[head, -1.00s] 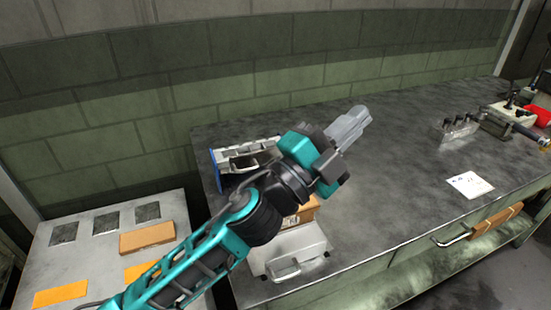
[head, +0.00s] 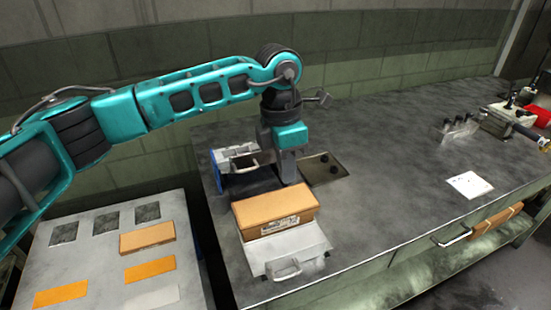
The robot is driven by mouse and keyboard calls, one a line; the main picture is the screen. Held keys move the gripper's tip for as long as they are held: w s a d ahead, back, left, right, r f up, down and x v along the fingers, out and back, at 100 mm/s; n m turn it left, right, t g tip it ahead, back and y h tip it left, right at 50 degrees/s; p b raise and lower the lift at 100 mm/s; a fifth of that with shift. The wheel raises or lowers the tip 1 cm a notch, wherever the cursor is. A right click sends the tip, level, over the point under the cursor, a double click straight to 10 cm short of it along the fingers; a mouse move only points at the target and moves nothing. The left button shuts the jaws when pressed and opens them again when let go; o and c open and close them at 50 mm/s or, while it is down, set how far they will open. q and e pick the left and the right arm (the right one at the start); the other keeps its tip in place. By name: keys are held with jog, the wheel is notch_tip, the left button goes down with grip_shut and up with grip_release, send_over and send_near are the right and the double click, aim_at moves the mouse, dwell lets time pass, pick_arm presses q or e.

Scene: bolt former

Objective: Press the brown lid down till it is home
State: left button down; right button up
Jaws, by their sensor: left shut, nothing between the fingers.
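A brown box-like block (head: 275,209) with a white label on its front stands on the bench; its top face looks like the brown lid (head: 270,203). No clear gap shows between lid and block. My left gripper (head: 288,180) points down, shut and empty, at the back edge of the block, right of its middle. I cannot tell whether the fingertips touch the lid or are behind it. My right gripper is not in view.
A grey plate with a handle (head: 290,246) lies in front of the block. A blue-sided metal fixture (head: 217,172) stands behind it, left, and a dark panel (head: 333,174) lies right. A side table (head: 100,275) holds brown and orange pieces. The bench middle is clear around a paper (head: 469,185).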

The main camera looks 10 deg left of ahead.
aim_at(276, 204)
pick_arm(q)
jog(key=shift+y, duration=0.6)
jog(key=f+b, duration=0.1)
jog(key=f, duration=0.1)
jog(key=a+f+b, duration=0.1)
jog(key=f, duration=0.1)
jog(key=a+f+b, duration=0.1)
jog(key=f, duration=0.1)
jog(key=shift+w+a+f, duration=0.15)
jog(key=shift+w, duration=0.25)
jog(key=shift+b, duration=0.3)
jog(key=shift+f+b, duration=0.85)
jog(key=shift+f, duration=0.35)
jog(key=shift+f, duration=0.1)
